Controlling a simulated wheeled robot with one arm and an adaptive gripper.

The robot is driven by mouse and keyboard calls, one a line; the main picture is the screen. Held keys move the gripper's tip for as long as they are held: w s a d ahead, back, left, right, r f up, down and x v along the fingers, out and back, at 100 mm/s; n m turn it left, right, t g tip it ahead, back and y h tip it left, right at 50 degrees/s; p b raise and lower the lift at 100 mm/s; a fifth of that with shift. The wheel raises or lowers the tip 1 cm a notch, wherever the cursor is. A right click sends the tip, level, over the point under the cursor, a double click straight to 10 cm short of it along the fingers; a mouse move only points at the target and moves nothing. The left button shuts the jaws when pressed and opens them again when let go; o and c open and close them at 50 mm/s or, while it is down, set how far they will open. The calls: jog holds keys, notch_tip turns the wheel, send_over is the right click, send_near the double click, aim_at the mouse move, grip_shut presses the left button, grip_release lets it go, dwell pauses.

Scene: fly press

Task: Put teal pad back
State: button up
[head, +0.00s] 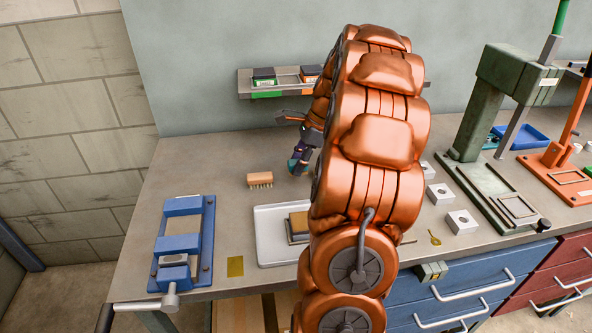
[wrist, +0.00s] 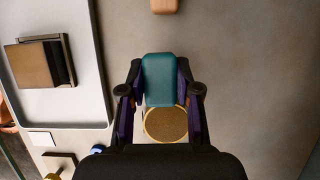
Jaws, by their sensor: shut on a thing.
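My gripper (head: 303,152) is over the bench behind the tray, partly hidden by my copper arm in the head view. In the wrist view my gripper (wrist: 163,92) is shut on the teal pad (wrist: 159,78), which sits between its two fingers. The teal pad (head: 296,166) shows only as a small patch in the head view. A round brown disc with a yellow rim (wrist: 165,124) shows just below the pad; I cannot tell whether it touches it. A wall shelf (head: 284,93) holds dark blocks at a green label and an orange label, with a gap between them.
A wooden brush (head: 260,180) lies left of my gripper. A white tray (head: 268,240) holds a brown-topped block (head: 298,224). A blue vice (head: 182,240) stands at the left. A green press (head: 500,110) and an orange press (head: 562,160) stand at the right. Small metal blocks (head: 461,221) lie nearby.

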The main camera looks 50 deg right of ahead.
jog(key=shift+w, duration=0.35)
jog(key=shift+w+f, duration=0.1)
jog(key=shift+f, duration=0.15)
jog(key=shift+f+p, duration=0.6)
jog(key=shift+f, duration=0.95)
jog(key=shift+f, duration=0.1)
jog(key=o, duration=1)
jog(key=b+v, duration=0.1)
jog(key=v, duration=1.1)
jog(key=shift+b, duration=0.4)
